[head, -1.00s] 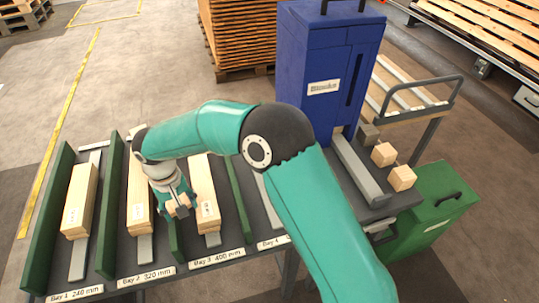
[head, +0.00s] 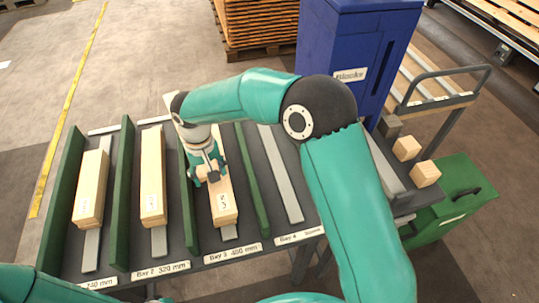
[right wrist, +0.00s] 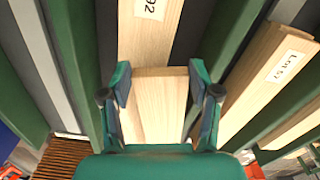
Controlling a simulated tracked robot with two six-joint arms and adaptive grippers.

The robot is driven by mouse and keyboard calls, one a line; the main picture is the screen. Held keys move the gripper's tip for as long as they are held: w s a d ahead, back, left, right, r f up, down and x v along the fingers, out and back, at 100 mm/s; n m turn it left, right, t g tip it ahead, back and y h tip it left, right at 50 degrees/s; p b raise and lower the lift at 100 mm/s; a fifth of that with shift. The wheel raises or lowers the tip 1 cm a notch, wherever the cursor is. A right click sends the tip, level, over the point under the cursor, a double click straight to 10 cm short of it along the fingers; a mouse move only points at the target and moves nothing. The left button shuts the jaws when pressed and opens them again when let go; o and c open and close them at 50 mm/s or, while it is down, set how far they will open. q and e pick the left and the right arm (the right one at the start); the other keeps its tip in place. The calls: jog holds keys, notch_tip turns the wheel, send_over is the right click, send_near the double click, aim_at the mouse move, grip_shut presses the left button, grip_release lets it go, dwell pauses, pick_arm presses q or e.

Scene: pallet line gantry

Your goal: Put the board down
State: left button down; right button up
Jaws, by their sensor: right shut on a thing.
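My right gripper (head: 208,172) is over the far part of bay 3, shut on a pale wooden board. In the right wrist view the held board (right wrist: 152,108) lies between the two fingers (right wrist: 158,100). Its near end stops short of a labelled board (right wrist: 150,32) in the same bay, which also shows in the head view (head: 222,207). I cannot tell whether the held board touches the wood below it. My arm hides most of the held board in the head view. My left gripper is not in view.
Bay 1 (head: 90,190) and bay 2 (head: 152,185) hold wooden boards. Bay 4 (head: 280,185) is empty, with a grey strip. Green dividers (head: 122,200) stand between bays. A blue machine (head: 350,50), small wooden blocks (head: 407,148) and a green box (head: 455,205) are on the right.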

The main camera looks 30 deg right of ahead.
jog(key=s+d+r+m+b, duration=0.1)
jog(key=s+d+r+b, duration=0.35)
jog(key=d+r, duration=0.4)
notch_tip(320, 180, up, 3)
jog(key=m+b, duration=0.2)
send_over(292, 208)
notch_tip(292, 208, down, 14)
jog(key=shift+d+r+b, duration=0.1)
jog(key=shift+d+b, duration=0.05)
jog(key=shift+b, duration=0.3)
jog(key=shift+f, duration=2.7)
jog(key=o, duration=1.4)
jog(key=shift+o, duration=0.2)
jog(key=shift+r, duration=0.1)
notch_tip(292, 208, up, 12)
jog(key=shift+p, duration=0.3)
